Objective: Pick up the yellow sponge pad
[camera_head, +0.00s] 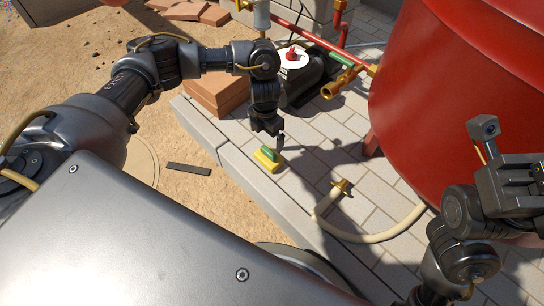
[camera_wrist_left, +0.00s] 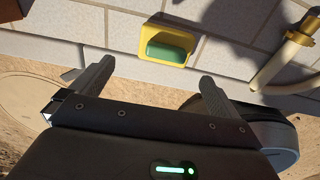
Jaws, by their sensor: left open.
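The yellow sponge pad (camera_head: 264,163) lies on the pale paving near the edge of the paved area, with a green block on its top. It also shows in the left wrist view (camera_wrist_left: 176,32), just beyond the fingertips and roughly midway between them. My left gripper (camera_head: 277,139) is just above and beside the pad in the head view, pointing down. In the left wrist view its two fingers (camera_wrist_left: 157,72) are spread wide with nothing between them. My right gripper (camera_head: 512,184) is at the right edge of the head view; its fingers cannot be made out.
A cream hose with a brass end (camera_head: 341,187) lies right of the pad. A large red tank (camera_head: 460,80) stands at the right. Bricks (camera_head: 215,92) and a dark pump-like unit (camera_head: 303,82) are behind. A dark flat strip (camera_head: 188,169) lies on the sand at left.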

